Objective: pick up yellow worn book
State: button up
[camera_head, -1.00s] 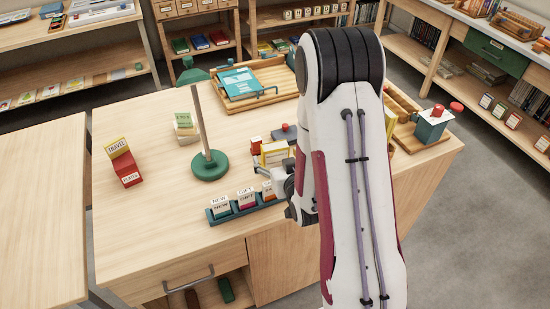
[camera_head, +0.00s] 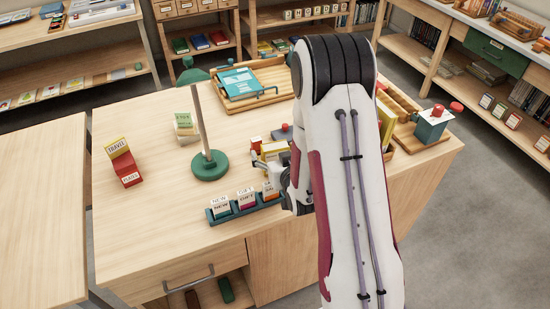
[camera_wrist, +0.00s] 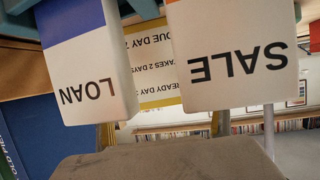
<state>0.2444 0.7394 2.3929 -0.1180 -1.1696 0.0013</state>
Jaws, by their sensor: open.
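My gripper (camera_head: 262,170) is at the back of a dark teal rack (camera_head: 228,216) on the near part of the table, largely hidden by my arm. It is open, and I see nothing held in it. A yellow upright thing (camera_head: 387,130) shows just right of my arm, mostly covered. A cream and yellow block (camera_head: 274,148) stands behind my gripper. I cannot tell whether either is the yellow worn book. The wrist view looks upside down and shows a yellow-edged card (camera_wrist: 155,68) between a LOAN block (camera_wrist: 88,85) and a SALE block (camera_wrist: 235,80).
A red and yellow block stack (camera_head: 123,163) stands at left. A lamp-like stand with a green base (camera_head: 208,168) rises mid-table. A wooden tray (camera_head: 270,72) with a teal book (camera_head: 240,82) lies at the back. The table's front left is clear.

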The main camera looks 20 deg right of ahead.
jog(key=shift+x, duration=1.9)
jog(key=shift+d+r, duration=0.1)
jog(key=shift+d, duration=0.05)
jog(key=c, duration=1.4)
